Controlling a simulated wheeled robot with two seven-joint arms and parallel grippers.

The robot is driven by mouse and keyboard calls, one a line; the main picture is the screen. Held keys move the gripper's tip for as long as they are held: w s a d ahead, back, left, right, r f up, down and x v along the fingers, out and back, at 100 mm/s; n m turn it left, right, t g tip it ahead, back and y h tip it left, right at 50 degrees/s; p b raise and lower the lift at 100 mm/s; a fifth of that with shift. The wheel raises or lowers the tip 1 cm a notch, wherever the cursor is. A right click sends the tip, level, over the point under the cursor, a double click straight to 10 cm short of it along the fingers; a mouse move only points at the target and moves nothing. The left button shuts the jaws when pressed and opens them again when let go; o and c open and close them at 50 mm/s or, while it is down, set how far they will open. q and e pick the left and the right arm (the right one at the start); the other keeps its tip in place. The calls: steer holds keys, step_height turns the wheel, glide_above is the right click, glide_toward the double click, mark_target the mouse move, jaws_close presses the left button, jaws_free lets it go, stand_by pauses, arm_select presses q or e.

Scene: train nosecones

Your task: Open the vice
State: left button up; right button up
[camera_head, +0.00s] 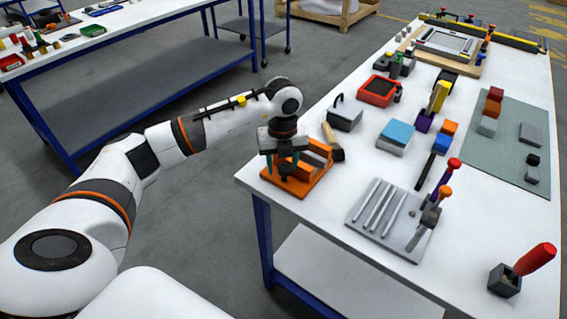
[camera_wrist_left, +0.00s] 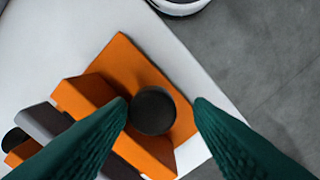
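The vice (camera_head: 312,168) is an orange block with grey jaws at the near left corner of the white table. It also shows in the left wrist view (camera_wrist_left: 125,65), with a round black knob (camera_wrist_left: 152,110) on its end. My left gripper (camera_head: 286,172) is over this end of the vice, pointing down. In the left wrist view its two dark green fingers (camera_wrist_left: 162,112) are apart, one on each side of the knob. The left finger appears close to the knob; the right one has a gap. I cannot tell whether either touches it. My right gripper is not in view.
A brush (camera_head: 333,142) lies just behind the vice, and a grey box with a handle (camera_head: 345,115) stands farther back. A grey tray with metal rods (camera_head: 377,203) is to the right. The table edge is close by the vice.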

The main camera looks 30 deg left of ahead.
arm_select(q)
steer(key=shift+w+d+r, duration=0.1)
steer(key=shift+w, duration=0.1)
steer(key=shift+d, duration=0.2)
stand_by(0.4)
